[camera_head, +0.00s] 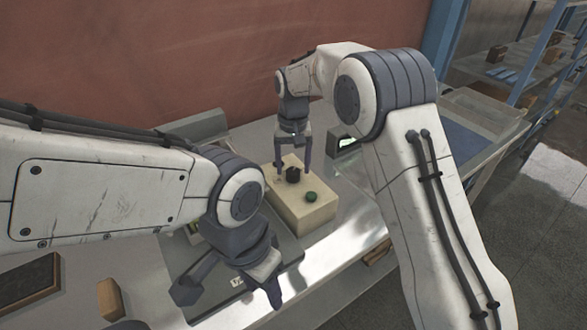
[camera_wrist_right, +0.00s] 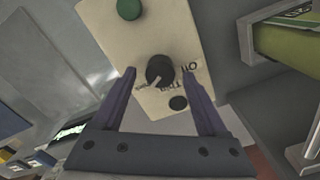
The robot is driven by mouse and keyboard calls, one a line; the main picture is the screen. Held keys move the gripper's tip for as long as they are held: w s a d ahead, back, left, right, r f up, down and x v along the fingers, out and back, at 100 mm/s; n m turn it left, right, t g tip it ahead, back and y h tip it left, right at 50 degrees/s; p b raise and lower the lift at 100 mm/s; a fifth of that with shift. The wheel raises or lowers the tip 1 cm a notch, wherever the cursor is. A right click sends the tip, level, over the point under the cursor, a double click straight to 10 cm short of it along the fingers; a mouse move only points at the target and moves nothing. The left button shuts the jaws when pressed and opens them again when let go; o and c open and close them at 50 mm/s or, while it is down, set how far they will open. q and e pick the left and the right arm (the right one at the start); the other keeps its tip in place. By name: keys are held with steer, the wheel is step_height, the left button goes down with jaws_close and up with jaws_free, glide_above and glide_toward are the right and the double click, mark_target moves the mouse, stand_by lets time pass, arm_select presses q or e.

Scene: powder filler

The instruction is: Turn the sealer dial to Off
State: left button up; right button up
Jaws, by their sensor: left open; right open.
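The sealer is a cream box (camera_head: 318,214) on the metal table, with a black dial (camera_head: 292,175) and a green button (camera_head: 311,197) on top. In the right wrist view the dial (camera_wrist_right: 159,69) has a white pointer mark directed to the lower left, away from the "Off" label (camera_wrist_right: 190,68) on its right. Other lettering by the dial is hard to read. My right gripper (camera_wrist_right: 158,74) is open, its fingers on either side of the dial with gaps visible; contact cannot be seen. My left gripper (camera_head: 228,296) is open and empty, over the table in front of the sealer.
A wooden block (camera_head: 110,299) and a dark framed board (camera_head: 30,283) lie at the lower left. A grey machine with a flat plate (camera_head: 288,252) stands left of the sealer.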

steer(key=shift+f, duration=1.05)
steer(key=shift+c, duration=0.3)
jaws_close()
